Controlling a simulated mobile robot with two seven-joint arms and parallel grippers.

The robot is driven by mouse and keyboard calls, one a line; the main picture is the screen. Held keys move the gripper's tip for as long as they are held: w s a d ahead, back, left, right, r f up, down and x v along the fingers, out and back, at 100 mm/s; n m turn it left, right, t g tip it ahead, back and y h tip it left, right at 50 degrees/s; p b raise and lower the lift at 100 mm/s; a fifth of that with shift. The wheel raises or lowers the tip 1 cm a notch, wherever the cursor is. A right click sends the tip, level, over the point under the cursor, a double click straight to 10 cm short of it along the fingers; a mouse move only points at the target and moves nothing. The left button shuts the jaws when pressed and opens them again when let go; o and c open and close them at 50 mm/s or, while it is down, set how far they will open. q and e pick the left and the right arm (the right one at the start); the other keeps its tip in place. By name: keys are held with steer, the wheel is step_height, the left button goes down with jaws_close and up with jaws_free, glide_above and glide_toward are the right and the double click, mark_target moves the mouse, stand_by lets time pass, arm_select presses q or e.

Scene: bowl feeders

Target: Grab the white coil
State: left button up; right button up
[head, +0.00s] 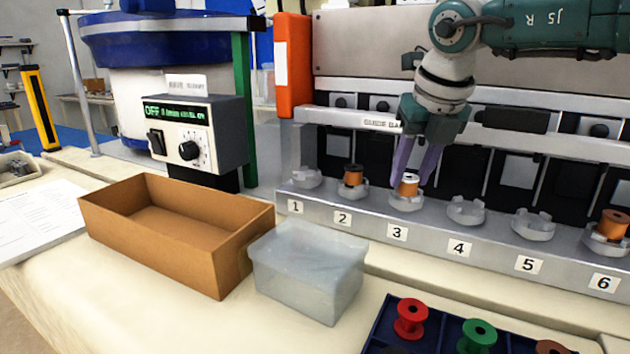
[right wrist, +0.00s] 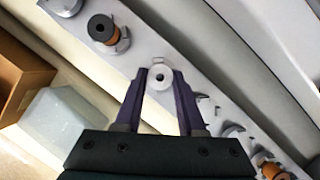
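The white coil (head: 409,185) stands upright in the holder (head: 405,201) marked 3. It has a white flange and an orange winding in the head view. My right gripper (head: 412,178) points down at it with its purple fingers on either side. In the right wrist view the white coil (right wrist: 160,76) shows from above between the two fingertips (right wrist: 161,84). The fingers look open around it; whether they touch it is hard to tell. My left gripper is not in view.
Holder 2 has a black-topped orange coil (head: 353,176); holder 6 has an orange coil (head: 613,224). Holders 1, 4 and 5 look empty. A brown box (head: 150,247), a translucent bin (head: 308,272) and a dark tray with a red spool (head: 411,318) and green spool (head: 477,335) stand in front.

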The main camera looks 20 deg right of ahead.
jaws_close()
